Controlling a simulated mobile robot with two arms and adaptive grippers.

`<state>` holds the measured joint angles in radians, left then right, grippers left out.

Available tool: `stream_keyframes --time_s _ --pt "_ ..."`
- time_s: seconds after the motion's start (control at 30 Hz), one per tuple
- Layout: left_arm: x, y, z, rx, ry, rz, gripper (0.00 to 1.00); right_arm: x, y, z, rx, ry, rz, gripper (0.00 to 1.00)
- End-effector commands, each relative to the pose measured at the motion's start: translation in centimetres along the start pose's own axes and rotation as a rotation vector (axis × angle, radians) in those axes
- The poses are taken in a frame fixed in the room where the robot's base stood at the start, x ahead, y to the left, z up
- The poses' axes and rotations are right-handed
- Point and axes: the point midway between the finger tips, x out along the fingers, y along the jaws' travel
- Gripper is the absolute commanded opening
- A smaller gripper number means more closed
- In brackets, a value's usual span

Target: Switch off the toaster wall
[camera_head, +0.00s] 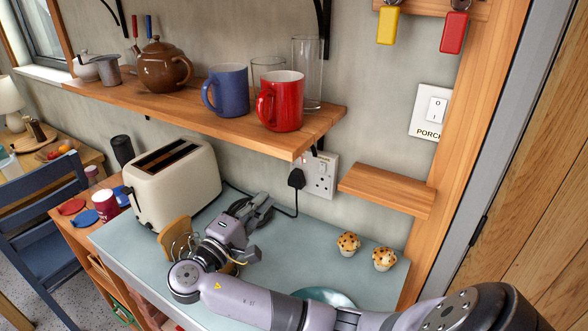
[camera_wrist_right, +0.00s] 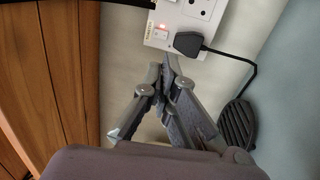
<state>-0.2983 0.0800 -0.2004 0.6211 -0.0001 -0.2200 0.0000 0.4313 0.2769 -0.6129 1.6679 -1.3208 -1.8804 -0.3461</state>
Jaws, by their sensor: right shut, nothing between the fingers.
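The cream toaster (camera_head: 172,182) stands at the left of the pale blue counter. Its black plug (camera_head: 296,179) is in the white wall socket (camera_head: 322,174) under the shelf. In the right wrist view, the socket plate (camera_wrist_right: 208,26) is at the top, with the plug (camera_wrist_right: 188,43) and a rocker switch (camera_wrist_right: 161,34) with a red glow beside it. My right gripper (camera_head: 268,200) is shut and empty, in front of the wall and left of the socket. In the right wrist view, its fingertips (camera_wrist_right: 167,64) appear just below the plate; contact cannot be told. My left gripper is out of view.
A shelf (camera_head: 225,128) with red (camera_head: 284,101) and blue mugs (camera_head: 228,90) hangs above. A small wooden ledge (camera_head: 386,190) is right of the socket. Two muffins (camera_head: 366,252) sit on the counter. Coiled black cable (camera_wrist_right: 237,128) lies beside the gripper.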

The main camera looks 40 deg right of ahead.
Motion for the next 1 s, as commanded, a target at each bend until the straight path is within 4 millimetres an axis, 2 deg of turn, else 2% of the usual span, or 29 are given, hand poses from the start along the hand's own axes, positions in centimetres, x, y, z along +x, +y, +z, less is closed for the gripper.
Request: stream_keyframes --time_s 0.23,0.37,0.8,1.0 --pt "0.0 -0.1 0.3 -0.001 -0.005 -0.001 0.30 0.2 0.1 0.0 0.001 0.000 0.000 0.00" --pt "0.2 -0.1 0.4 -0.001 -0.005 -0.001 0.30 1.5 0.0 0.0 0.001 -0.002 0.001 0.00" --pt "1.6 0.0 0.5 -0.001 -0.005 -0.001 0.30 10.4 0.0 0.1 0.001 -0.002 0.003 0.00" --pt "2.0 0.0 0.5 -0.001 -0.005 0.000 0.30 13.1 0.0 0.0 0.000 0.000 0.002 0.00"
